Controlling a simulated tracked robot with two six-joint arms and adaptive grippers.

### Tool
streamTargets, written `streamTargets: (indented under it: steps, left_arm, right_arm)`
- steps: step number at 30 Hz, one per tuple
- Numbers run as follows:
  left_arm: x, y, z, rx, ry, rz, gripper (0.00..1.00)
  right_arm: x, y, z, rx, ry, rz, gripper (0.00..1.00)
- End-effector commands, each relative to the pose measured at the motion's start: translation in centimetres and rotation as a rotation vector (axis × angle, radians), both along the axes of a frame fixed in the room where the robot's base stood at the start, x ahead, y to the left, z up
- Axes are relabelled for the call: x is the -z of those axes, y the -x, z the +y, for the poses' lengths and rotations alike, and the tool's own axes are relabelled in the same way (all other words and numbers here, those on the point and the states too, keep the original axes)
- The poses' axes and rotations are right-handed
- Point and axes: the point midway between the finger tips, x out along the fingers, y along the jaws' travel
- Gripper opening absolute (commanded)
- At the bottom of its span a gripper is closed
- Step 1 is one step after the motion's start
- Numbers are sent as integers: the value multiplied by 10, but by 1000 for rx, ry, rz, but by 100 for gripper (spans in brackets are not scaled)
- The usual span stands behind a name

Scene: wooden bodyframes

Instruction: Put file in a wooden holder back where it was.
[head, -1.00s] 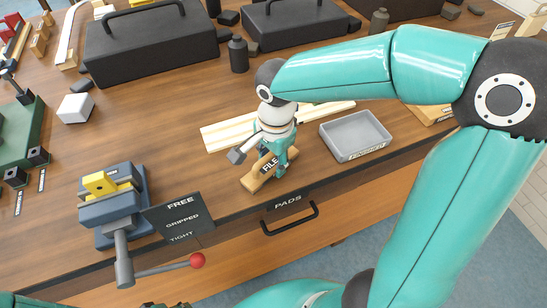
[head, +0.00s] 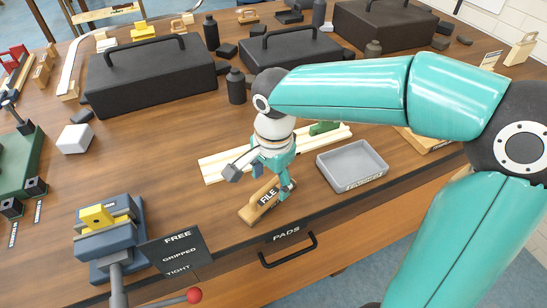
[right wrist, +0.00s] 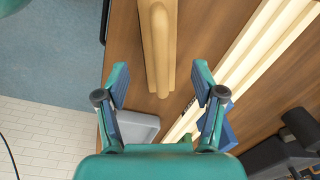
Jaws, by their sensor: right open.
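The file in its wooden holder, a pale wooden block with a dark FILE label (head: 262,205), sits on the bench near its front edge, left of the grey tray. In the right wrist view its holder (right wrist: 157,45) is a wooden bar with a rounded top, just beyond the fingers. My right gripper (head: 264,178) is open above the holder. The gripper partly covers the holder in the head view. My left gripper is not in view.
The grey tray (head: 352,166) stands right of the holder. Pale wooden strips (head: 222,165) lie behind it, with a green piece (head: 324,128) on them. A blue vise (head: 108,235) and FREE/GRIPPED/TIGHT sign (head: 175,250) are at front left. Black toolboxes (head: 150,75) stand behind.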

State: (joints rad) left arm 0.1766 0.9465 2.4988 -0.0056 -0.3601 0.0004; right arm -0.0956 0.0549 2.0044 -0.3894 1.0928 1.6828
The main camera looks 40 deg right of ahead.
Motion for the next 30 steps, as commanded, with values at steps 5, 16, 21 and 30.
streamTargets:
  steps: [5,16,21,30]
  left_arm:
    - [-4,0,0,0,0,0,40]
    - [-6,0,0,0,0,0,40]
    - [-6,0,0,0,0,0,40]
    - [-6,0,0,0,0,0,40]
  right_arm:
    - [-39,1,0,0,-1,-5,68]
    - [-74,4,0,-1,-1,0,68]
    - [-74,4,0,-1,-1,0,68]
    - [-73,4,0,-1,0,0,68]
